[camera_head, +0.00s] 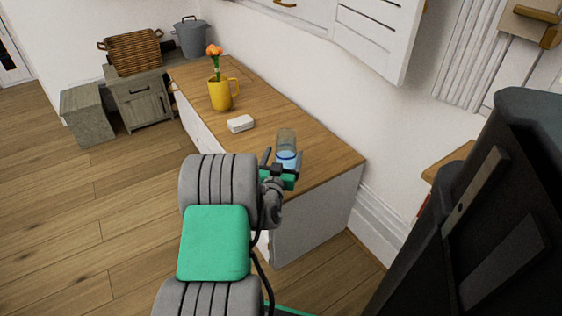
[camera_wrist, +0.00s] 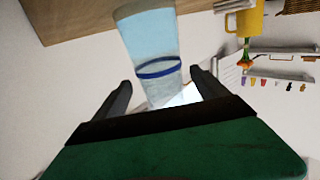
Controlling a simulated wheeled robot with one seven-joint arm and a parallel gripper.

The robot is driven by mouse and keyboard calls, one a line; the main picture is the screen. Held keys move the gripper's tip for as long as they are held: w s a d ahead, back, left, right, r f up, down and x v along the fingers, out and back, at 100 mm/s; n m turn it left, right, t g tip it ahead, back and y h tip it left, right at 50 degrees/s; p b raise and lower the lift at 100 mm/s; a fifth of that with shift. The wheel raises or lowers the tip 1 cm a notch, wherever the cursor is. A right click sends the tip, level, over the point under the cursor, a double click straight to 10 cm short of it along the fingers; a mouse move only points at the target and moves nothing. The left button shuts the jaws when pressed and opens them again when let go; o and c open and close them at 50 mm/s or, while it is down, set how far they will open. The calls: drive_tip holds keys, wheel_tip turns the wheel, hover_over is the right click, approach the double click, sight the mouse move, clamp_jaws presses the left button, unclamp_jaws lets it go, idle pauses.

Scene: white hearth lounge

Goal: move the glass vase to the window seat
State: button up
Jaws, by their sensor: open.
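The glass vase (camera_head: 286,143) is a clear, straight-sided vessel with a blue band. It stands upright near the right end of a wooden-topped white cabinet (camera_head: 318,153). My gripper (camera_head: 281,161) is at the vase with its fingers spread. In the wrist view the vase (camera_wrist: 150,38) appears between the two open fingers of my gripper (camera_wrist: 160,82), with visible gaps at the sides. I cannot tell whether either finger touches it. I cannot make out a window seat in either view.
A white block (camera_head: 240,124) and a yellow mug (camera_head: 221,95) with an orange flower stand farther along the cabinet top. A wicker basket (camera_head: 133,52) and grey pot (camera_head: 190,37) are at the back left. Wooden floor (camera_head: 80,210) is clear at left. A dark object (camera_head: 480,200) fills the right foreground.

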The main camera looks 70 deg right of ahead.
drive_tip(key=a, duration=0.5)
drive_tip(key=shift+s+a, duration=0.15)
drive_tip(key=shift+a, duration=0.05)
drive_tip(key=w+a+n+t+y, duration=0.15)
drive_tip(key=w+a+y, duration=0.25)
drive_tip(key=w, duration=0.9)
drive_tip(key=w+a+n+t+y, duration=0.35)
drive_tip(key=w+a+y, duration=0.25)
drive_tip(key=w+a, duration=0.75)
drive_tip(key=a+n+g+y, duration=0.1)
drive_tip(key=a+n+y, duration=0.45)
drive_tip(key=a, duration=1.55)
drive_tip(key=s+a+r+n+g+y, duration=0.1)
drive_tip(key=s+a+n, duration=0.2)
drive_tip(key=a, duration=0.4)
drive_tip(key=s+a+r+n+g+y, duration=0.1)
drive_tip(key=s+a+n+g, duration=0.1)
drive_tip(key=a, duration=0.4)
drive_tip(key=shift+s+a+n+y, duration=0.4)
drive_tip(key=shift+s+n, duration=0.45)
drive_tip(key=shift+s, duration=0.3)
